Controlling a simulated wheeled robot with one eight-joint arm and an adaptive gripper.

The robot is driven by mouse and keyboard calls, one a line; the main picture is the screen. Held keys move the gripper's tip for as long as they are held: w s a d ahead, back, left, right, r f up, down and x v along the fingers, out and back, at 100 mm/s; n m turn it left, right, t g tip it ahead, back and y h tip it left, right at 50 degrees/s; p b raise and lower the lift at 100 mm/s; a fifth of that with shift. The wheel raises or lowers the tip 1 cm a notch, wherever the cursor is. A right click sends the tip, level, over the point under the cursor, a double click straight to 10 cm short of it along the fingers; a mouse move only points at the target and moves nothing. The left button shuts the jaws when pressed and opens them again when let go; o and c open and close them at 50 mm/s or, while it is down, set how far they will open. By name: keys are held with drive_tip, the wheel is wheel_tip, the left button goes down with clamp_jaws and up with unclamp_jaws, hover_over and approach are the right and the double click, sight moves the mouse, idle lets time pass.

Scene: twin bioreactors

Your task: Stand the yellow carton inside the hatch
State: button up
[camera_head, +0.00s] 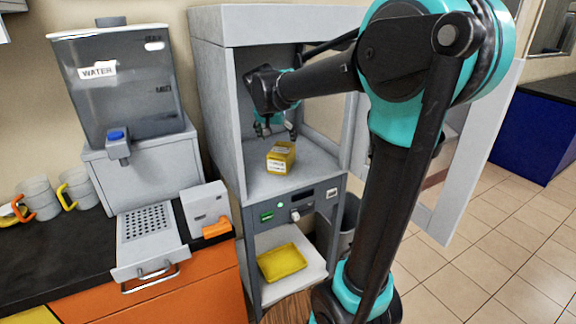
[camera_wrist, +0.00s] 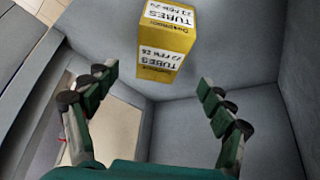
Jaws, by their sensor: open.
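The yellow carton (camera_head: 281,157), with white labels, stands upright on the floor of the grey hatch (camera_head: 262,188), in its front part. My gripper (camera_head: 275,133) is inside the hatch, just above and behind the carton in the head view. In the wrist view the carton (camera_wrist: 168,40) shows beyond the open fingers, its label reading "TUBES". My gripper (camera_wrist: 160,110) is open with nothing between its fingers, apart from the carton. The hatch door (camera_head: 478,150) stands open to the right, partly hidden by my arm.
A yellow tray (camera_head: 282,262) lies on the shelf below the hatch. A water dispenser (camera_head: 125,100) and a small grey box (camera_head: 206,210) stand on the counter at left, near several mugs (camera_head: 42,198). Tiled floor is free at right.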

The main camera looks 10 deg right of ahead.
drive_tip(key=s+d+f+n+y, duration=0.1)
drive_tip(key=s+d+f+n, duration=0.1)
drive_tip(key=s+f, duration=0.8)
drive_tip(key=s+d+f+n+g+y, duration=0.1)
drive_tip(key=s+d+f+n, duration=0.2)
drive_tip(key=s+f, duration=0.8)
drive_tip(key=s, duration=0.6)
drive_tip(key=shift+d+y, duration=0.4)
